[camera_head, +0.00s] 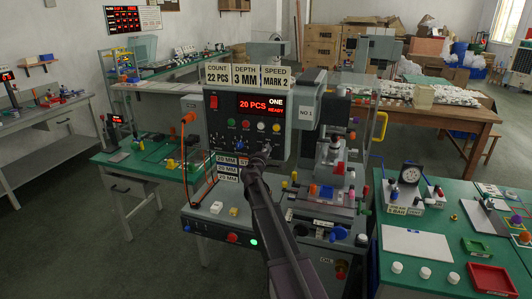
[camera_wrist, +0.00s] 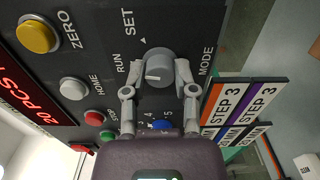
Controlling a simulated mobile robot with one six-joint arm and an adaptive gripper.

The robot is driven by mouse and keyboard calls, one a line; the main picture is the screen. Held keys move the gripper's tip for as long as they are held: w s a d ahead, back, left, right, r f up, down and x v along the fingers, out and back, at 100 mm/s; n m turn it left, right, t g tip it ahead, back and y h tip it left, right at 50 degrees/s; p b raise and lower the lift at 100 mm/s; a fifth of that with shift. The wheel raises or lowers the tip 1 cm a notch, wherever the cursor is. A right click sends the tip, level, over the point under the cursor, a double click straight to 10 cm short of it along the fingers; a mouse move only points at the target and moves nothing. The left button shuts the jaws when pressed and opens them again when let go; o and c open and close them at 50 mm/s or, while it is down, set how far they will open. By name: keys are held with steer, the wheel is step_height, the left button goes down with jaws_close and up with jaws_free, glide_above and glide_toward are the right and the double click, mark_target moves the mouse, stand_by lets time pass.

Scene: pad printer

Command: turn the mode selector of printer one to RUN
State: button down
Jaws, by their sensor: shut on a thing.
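Printer one (camera_head: 222,130) stands in the middle of the head view, its red display (camera_head: 261,104) reading "20 PCS ONE READY". In the wrist view the mode selector (camera_wrist: 158,66) is a round grey knob between the labels RUN, SET and MODE. A pale mark shows on its face, toward the left, roughly on the RUN side; its exact setting is hard to tell. My gripper (camera_wrist: 157,76) is shut on the knob, one finger on each side. In the head view my gripper (camera_head: 262,155) reaches the lower right of the panel and hides the knob.
In the wrist view a yellow ZERO button (camera_wrist: 37,35), a white HOME button (camera_wrist: 73,88) and a blue knob (camera_wrist: 161,125) lie close by. STEP signs (camera_wrist: 235,105) stick out at the right. A green table (camera_head: 405,225) stands right of the printer.

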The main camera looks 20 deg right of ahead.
steer(key=shift+w+n, duration=0.15)
steer(key=shift+n, duration=0.65)
steer(key=shift+c, duration=2)
jaws_free()
steer(key=shift+s+a, duration=0.1)
steer(key=shift+s, duration=0.1)
steer(key=v, duration=1.1)
steer(key=shift+s+a, duration=0.2)
steer(key=shift+s, duration=0.05)
